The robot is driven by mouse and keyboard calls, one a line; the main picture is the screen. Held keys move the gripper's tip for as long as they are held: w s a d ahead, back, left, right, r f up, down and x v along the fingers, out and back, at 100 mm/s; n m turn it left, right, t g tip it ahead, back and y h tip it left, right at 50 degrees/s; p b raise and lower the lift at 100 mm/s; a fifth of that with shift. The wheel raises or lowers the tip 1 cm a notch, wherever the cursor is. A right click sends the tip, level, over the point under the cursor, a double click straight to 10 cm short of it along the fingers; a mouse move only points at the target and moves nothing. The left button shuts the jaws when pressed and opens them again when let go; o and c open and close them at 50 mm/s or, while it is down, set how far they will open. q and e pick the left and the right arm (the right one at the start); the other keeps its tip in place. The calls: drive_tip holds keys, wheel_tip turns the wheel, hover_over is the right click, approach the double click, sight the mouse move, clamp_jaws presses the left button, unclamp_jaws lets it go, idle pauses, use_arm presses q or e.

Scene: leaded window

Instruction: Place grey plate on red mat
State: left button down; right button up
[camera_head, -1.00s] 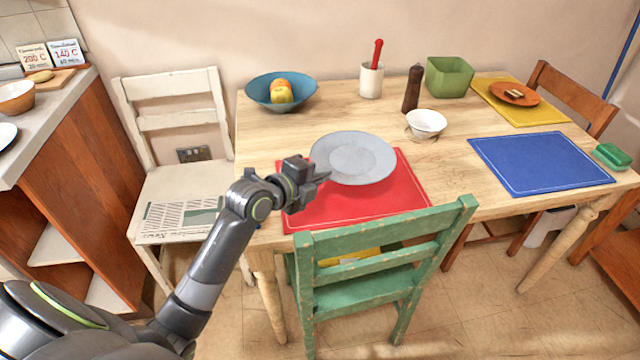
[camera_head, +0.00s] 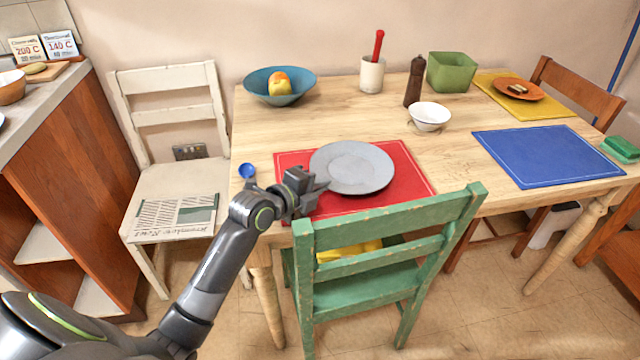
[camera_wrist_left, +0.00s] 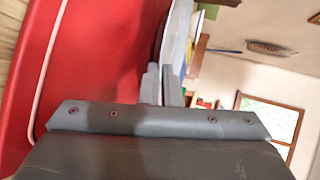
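The grey plate (camera_head: 352,166) lies level over the red mat (camera_head: 412,182), covering its middle and reaching past its back edge. I cannot tell whether it touches the mat. My left gripper (camera_head: 322,186) is at the plate's near left rim, above the mat's left part. In the left wrist view its fingers (camera_wrist_left: 162,86) are close together on the edge of the plate (camera_wrist_left: 178,45), with the red mat (camera_wrist_left: 95,60) close by. The gripper is shut on the rim. My right gripper is not in view.
A green chair (camera_head: 375,255) stands at the table's front edge. A small blue item (camera_head: 247,171) is left of the mat. A blue bowl with fruit (camera_head: 280,92), a white bowl (camera_head: 429,115) and a pepper mill (camera_head: 414,82) stand farther back. A blue mat (camera_head: 548,155) lies right.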

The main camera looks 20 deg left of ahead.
use_arm(q)
drive_tip(key=shift+s+f+b, duration=0.1)
drive_tip(key=shift+f+b, duration=0.35)
idle(0.5)
